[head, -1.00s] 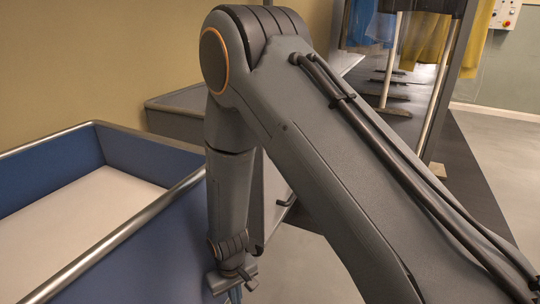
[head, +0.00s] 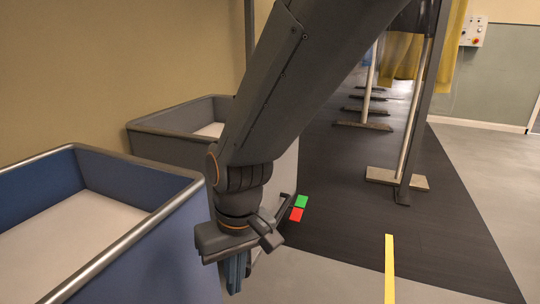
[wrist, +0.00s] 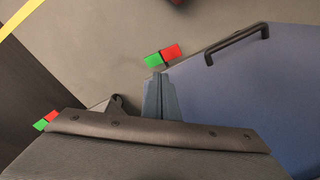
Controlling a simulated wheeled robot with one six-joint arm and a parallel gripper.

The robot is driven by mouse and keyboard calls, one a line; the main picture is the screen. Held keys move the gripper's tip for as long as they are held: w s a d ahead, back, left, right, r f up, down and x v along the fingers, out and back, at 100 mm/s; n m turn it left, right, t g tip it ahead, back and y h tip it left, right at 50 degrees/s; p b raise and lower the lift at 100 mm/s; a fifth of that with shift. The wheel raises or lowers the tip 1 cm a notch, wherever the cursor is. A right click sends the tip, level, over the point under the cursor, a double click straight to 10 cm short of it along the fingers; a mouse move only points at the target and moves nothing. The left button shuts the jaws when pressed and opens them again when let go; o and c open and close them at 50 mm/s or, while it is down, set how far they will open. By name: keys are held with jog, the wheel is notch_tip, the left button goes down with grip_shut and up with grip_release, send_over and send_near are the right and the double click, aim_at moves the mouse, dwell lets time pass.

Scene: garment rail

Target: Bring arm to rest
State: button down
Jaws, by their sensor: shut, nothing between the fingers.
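My gripper (head: 236,276) hangs at the end of my arm in the head view, pointing down beside the near right corner of the blue bin. Its blue-grey fingers are together and hold nothing. In the wrist view the shut fingers (wrist: 161,92) show against the floor and the blue bin's side. My forearm runs from the upper right down to the wrist and hides part of the scene behind it.
A blue bin (head: 110,258) stands at the left, with a grey bin (head: 160,130) behind it. Red and green markers (head: 299,208) lie by the dark mat (head: 350,190). Rail posts (head: 410,130) with hanging garments stand at the right. A yellow floor strip (head: 389,270) lies in front.

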jog(key=s+d+r, duration=0.6)
jog(key=s+r, duration=0.2)
jog(key=s, duration=0.1)
jog(key=d+r+m+p, duration=0.3)
jog(key=d+r+p, duration=0.7)
jog(key=p, duration=0.7)
jog(key=d+r+m+h+p, duration=0.1)
jog(key=d+r+m+p, duration=0.2)
jog(key=d+r+p, duration=0.7)
notch_tip(320, 180, up, 6)
jog(key=p, duration=0.8)
jog(key=shift+r+p, duration=0.15)
jog(key=shift+p, duration=0.2)
